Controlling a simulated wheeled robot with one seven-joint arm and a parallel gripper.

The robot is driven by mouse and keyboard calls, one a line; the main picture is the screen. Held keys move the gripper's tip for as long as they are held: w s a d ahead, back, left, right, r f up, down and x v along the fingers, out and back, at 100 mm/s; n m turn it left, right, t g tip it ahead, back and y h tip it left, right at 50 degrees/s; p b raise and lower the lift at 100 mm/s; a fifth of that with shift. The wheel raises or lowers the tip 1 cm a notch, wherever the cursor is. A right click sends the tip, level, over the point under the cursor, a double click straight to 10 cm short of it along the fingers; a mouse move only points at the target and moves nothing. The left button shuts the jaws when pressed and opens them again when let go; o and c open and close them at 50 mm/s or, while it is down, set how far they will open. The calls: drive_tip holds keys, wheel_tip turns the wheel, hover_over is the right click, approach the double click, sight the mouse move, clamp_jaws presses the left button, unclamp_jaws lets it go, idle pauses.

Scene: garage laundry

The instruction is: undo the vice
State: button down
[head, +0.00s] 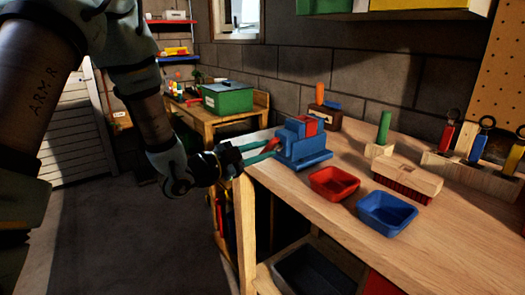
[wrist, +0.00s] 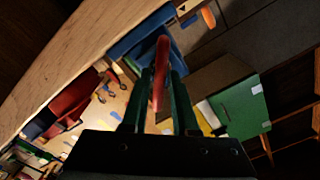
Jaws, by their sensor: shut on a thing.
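The blue vice (head: 303,153) with a red block (head: 312,124) at its top stands at the left edge of the wooden workbench (head: 365,225). Its red handle (head: 273,145) is on its left side. My gripper (head: 266,152) reaches in from the left and is shut on the handle. In the wrist view the red handle (wrist: 160,65) runs between the two green fingers of my gripper (wrist: 161,85), with the blue vice body (wrist: 135,45) beyond. The vice's jaw gap is too small to make out.
A red tray (head: 334,183) and a blue tray (head: 387,213) sit on the bench in front of the vice. A brush (head: 407,181) and a green peg (head: 384,127) on a wooden block are to its right. A green box (head: 228,99) stands on another table behind.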

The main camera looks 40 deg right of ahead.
drive_tip(key=shift+n, duration=0.4)
drive_tip(key=n, duration=0.4)
drive_tip(key=shift+n, duration=0.4)
drive_tip(key=n+p, duration=0.1)
drive_tip(key=n, duration=0.3)
drive_tip(key=shift+n, duration=0.3)
drive_tip(key=shift+r, duration=0.1)
idle(0.8)
drive_tip(key=c, duration=0.8)
unclamp_jaws()
drive_tip(key=shift+c, duration=0.2)
